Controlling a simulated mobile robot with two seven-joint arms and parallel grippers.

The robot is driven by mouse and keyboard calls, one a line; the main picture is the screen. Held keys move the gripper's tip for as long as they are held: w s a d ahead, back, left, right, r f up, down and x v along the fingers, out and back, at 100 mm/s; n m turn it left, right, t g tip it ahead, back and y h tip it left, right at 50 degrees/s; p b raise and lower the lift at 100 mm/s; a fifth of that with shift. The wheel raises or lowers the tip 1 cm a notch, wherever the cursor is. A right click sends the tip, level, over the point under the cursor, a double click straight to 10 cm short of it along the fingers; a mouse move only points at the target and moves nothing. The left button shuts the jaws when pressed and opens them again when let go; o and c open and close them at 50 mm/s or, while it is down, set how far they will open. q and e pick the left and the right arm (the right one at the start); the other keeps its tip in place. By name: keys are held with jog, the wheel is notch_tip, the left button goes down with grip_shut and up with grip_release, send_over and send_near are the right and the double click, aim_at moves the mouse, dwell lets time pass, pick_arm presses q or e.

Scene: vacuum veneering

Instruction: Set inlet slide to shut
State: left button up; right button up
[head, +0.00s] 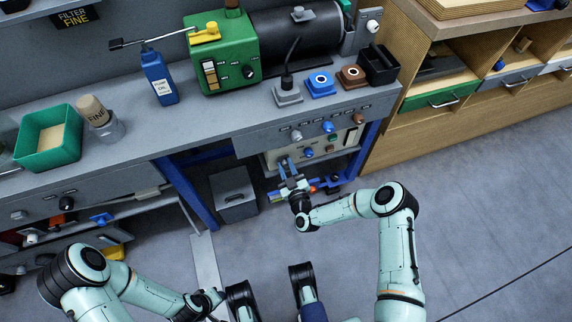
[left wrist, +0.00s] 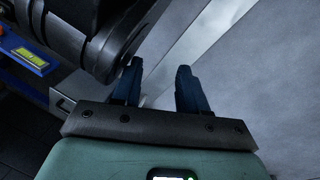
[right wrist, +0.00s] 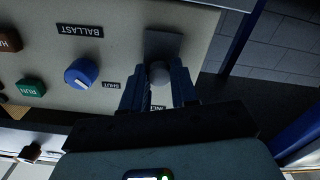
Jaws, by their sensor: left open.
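The inlet slide (right wrist: 163,44) is a dark grey plate with a round grey knob on the cream control panel (right wrist: 115,75), seen upside down in the right wrist view. The fingers of my right gripper (right wrist: 159,84) sit on both sides of the knob and appear shut on it. A SHUT label stands left of the fingers; the label below the knob is partly hidden. In the head view my right gripper (head: 287,175) reaches the panel (head: 345,139) under the bench, hiding the slide. My left gripper (left wrist: 158,66) is open and empty, low at the front.
Beside the slide are a blue BALLAST knob (right wrist: 81,74) and a green RUN button (right wrist: 30,87). A dark grey bin (head: 233,193) stands under the bench, left of the right gripper. A blue bench leg (head: 187,190) is further left. The floor at right is clear.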

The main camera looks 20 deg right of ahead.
jog(key=o, duration=0.3)
jog(key=shift+f, duration=0.1)
pick_arm(q)
jog(key=w+d+r+t+p, duration=0.1)
jog(key=w+r+p, duration=0.2)
jog(key=r, duration=0.3)
jog(key=shift+w+d+p, duration=0.35)
jog(key=shift+p, duration=0.05)
pick_arm(e)
jog(key=shift+s+d, duration=0.2)
jog(key=shift+s, duration=6.55)
